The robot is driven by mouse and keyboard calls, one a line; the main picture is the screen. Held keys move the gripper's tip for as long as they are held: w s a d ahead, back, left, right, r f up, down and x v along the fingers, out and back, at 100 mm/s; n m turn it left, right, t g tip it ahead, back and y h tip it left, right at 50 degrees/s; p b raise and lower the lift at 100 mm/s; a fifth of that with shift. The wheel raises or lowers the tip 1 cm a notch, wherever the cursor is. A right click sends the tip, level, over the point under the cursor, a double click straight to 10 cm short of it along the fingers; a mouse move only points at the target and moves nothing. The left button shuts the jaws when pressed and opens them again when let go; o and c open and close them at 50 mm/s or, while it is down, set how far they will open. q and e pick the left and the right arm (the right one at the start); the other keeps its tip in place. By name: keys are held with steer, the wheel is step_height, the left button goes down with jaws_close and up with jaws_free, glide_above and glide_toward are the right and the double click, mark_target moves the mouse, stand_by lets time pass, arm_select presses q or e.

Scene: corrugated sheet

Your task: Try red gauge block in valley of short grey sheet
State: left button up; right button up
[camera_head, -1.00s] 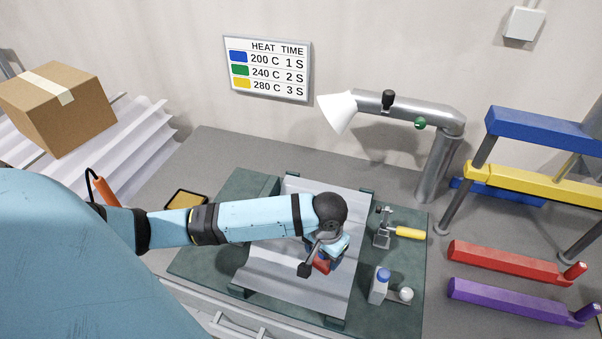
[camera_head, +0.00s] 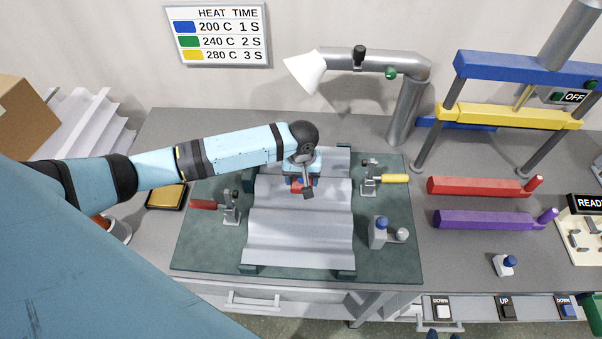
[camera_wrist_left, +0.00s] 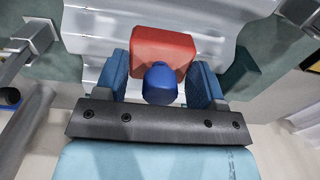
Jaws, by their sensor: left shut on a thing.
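A grey corrugated sheet (camera_head: 300,238) with ridges and valleys running across it lies on the green board. My left gripper (camera_head: 299,184) is over the far half of the sheet. It is shut on the red gauge block (camera_head: 296,187), which is partly hidden by the gripper in the head view. In the left wrist view the red block (camera_wrist_left: 163,48) shows beyond a blue knob (camera_wrist_left: 160,84), which sits between the two blue fingers. The sheet (camera_wrist_left: 95,25) lies behind it. I cannot tell whether the block touches the sheet. My right gripper is not in view.
Red (camera_head: 478,187) and purple (camera_head: 485,219) bars lie at right. A lamp-like nozzle (camera_head: 305,72) overhangs the back.

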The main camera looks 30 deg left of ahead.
arm_select(q)
steer(key=shift+d, duration=0.15)
steer(key=shift+r+p, duration=0.2)
steer(key=shift+p, duration=0.55)
steer(key=shift+f+b, duration=0.45)
steer(key=shift+f, duration=0.5)
step_height(320, 180, down, 3)
steer(key=shift+r+b, duration=0.2)
steer(key=shift+b, duration=0.25)
steer(key=shift+f+b, duration=0.55)
steer(key=shift+f, duration=1.7)
steer(key=shift+f, duration=0.15)
steer(key=o, duration=1)
